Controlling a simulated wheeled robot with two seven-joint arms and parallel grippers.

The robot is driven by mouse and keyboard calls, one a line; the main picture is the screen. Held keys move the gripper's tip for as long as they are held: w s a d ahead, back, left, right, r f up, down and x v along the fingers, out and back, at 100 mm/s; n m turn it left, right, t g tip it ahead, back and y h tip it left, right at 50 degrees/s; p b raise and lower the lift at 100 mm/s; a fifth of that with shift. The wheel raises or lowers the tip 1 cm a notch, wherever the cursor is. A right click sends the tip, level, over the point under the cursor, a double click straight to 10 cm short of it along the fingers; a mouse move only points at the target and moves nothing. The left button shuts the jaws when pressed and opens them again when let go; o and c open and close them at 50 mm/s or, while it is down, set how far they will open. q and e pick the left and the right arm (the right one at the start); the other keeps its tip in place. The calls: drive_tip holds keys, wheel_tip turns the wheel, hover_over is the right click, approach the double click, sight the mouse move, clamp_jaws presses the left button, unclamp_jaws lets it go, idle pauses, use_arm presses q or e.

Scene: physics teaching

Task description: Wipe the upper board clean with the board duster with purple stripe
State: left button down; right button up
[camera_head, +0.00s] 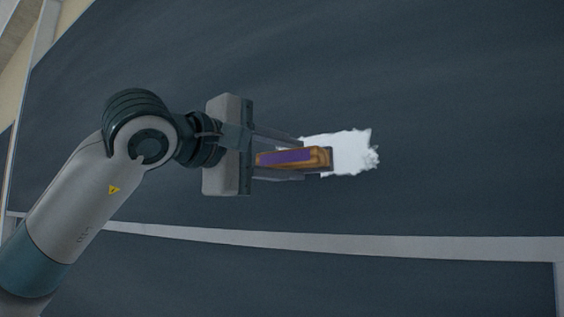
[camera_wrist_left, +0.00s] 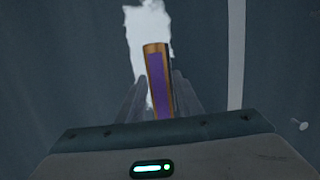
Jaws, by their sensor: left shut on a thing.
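My left gripper (camera_head: 305,161) is shut on the board duster with purple stripe (camera_head: 290,158), a brown block with a purple band along its side. The duster also shows between the fingers in the left wrist view (camera_wrist_left: 158,80). The upper board (camera_head: 430,90) is dark and fills most of the head view. A white chalk patch (camera_head: 355,153) lies on it, partly behind the duster and fingertips and extending to their right. The patch also shows beyond the duster in the left wrist view (camera_wrist_left: 148,30). I cannot tell whether the duster touches the board. My right gripper is not in view.
A pale frame rail (camera_head: 400,244) runs along the upper board's bottom edge, with another dark board (camera_head: 300,285) below it. A light frame edge (camera_head: 32,65) borders the board at the left. The board around the patch is free of obstacles.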

sight(308, 155)
use_arm(q)
drive_tip(key=shift+d, duration=0.1)
idle(0.3)
drive_tip(key=shift+s+d+b, duration=0.5)
drive_tip(key=shift+s+d, duration=0.15)
drive_tip(key=shift+d, duration=0.15)
drive_tip(key=shift+d, duration=0.1)
drive_tip(key=shift+s+d+b, duration=0.3)
drive_tip(key=shift+d+b, duration=0.05)
drive_tip(key=shift+s+d, duration=0.3)
drive_tip(key=shift+d, duration=0.15)
drive_tip(key=shift+s+d+b, duration=0.6)
drive_tip(key=shift+s+d, duration=0.05)
drive_tip(key=shift+d, duration=0.25)
drive_tip(key=shift+s+d, duration=0.15)
drive_tip(key=shift+s+d+b, duration=0.4)
drive_tip(key=shift+s+d, duration=0.1)
drive_tip(key=shift+d, duration=0.25)
